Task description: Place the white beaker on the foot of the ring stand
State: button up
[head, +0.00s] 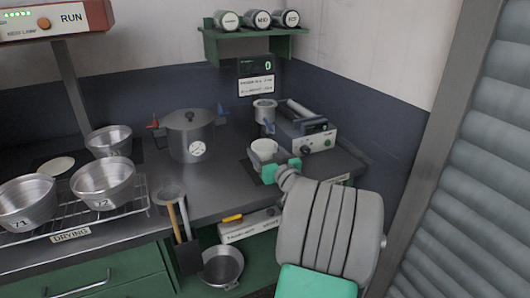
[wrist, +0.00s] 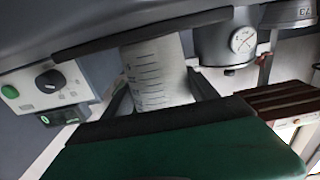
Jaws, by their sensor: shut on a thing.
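The white beaker (head: 264,147) is above the right part of the counter in the head view, just beyond my gripper (head: 279,166). In the wrist view, the beaker (wrist: 157,72) shows dark graduation lines and stands between the two dark fingers of my gripper (wrist: 162,98). My gripper is shut on the beaker. The beaker looks close to upright in the head view. I cannot tell whether its bottom touches anything. I cannot clearly make out the ring stand or its foot; my gripper and the beaker may cover part of that area.
A grey control box (head: 309,136) is right of the beaker, with a metal cup (head: 265,110) behind. A large lidded pot (head: 190,136) with a gauge stands left. Metal pans (head: 103,184) sit on a drying rack (head: 84,226). A green shelf (head: 254,45) hangs above.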

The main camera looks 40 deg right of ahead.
jog(key=shift+f, duration=0.2)
jog(key=o, duration=1.4)
jog(key=shift+r, duration=0.1)
jog(key=shift+r, duration=0.25)
jog(key=b+v, duration=0.1)
jog(key=v, duration=1)
jog(key=shift+s+f, duration=0.1)
jog(key=shift+f, duration=0.05)
jog(key=shift+s+a, duration=0.2)
jog(key=shift+s, duration=0.2)
